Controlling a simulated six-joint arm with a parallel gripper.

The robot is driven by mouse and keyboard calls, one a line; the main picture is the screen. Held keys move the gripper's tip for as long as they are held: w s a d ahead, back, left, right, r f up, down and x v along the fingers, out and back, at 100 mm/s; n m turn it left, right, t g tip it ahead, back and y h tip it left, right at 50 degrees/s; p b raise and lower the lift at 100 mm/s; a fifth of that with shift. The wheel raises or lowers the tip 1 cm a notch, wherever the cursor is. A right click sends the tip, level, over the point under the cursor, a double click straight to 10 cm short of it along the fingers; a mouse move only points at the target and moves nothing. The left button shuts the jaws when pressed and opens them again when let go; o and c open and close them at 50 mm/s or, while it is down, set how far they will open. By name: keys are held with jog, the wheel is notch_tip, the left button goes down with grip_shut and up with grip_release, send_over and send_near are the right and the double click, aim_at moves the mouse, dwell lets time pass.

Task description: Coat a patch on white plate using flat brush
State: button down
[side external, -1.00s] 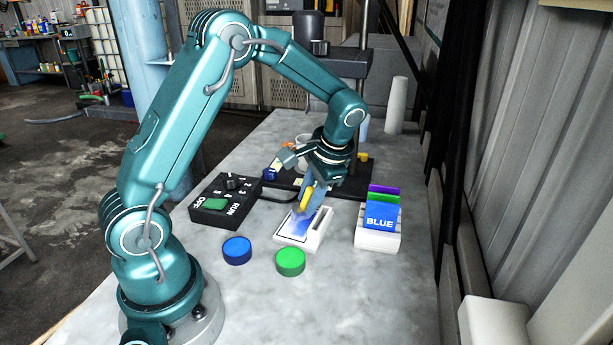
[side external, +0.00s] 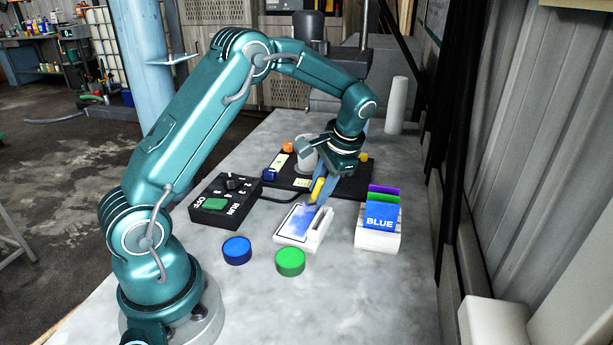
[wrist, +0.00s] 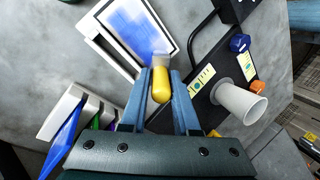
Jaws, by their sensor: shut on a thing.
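My gripper (side external: 323,183) is shut on the yellow handle of the flat brush (side external: 318,190). In the wrist view the yellow brush (wrist: 160,85) sits between the blue fingers, with its pale, blurred head over the plate's near end. The white plate (side external: 290,239) lies on the bench and has a dark-outlined rectangle largely covered in blue, paler towards the far end. In the wrist view the blue patch (wrist: 140,25) fills much of the outline on the plate (wrist: 95,25). I cannot tell whether the bristles touch the plate.
A rack (side external: 377,239) with a BLUE card stands right of the plate. A black control box (side external: 226,200) is at left. A white cup (side external: 305,150) stands on the black base behind.

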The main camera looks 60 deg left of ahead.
jog(key=shift+s+d, duration=1)
jog(key=shift+s, duration=0.25)
jog(key=shift+s+d, duration=1.05)
jog(key=shift+s, duration=0.2)
jog(key=shift+s+d, duration=1)
jog(key=shift+s, duration=0.25)
jog(key=shift+w+a, duration=1.05)
jog(key=shift+w, duration=0.2)
jog(key=shift+w+a, duration=1)
jog(key=shift+w, duration=0.3)
jog(key=shift+w+a, duration=1.05)
jog(key=shift+w, duration=0.2)
jog(key=shift+r, duration=3.05)
jog(key=shift+r, duration=1.5)
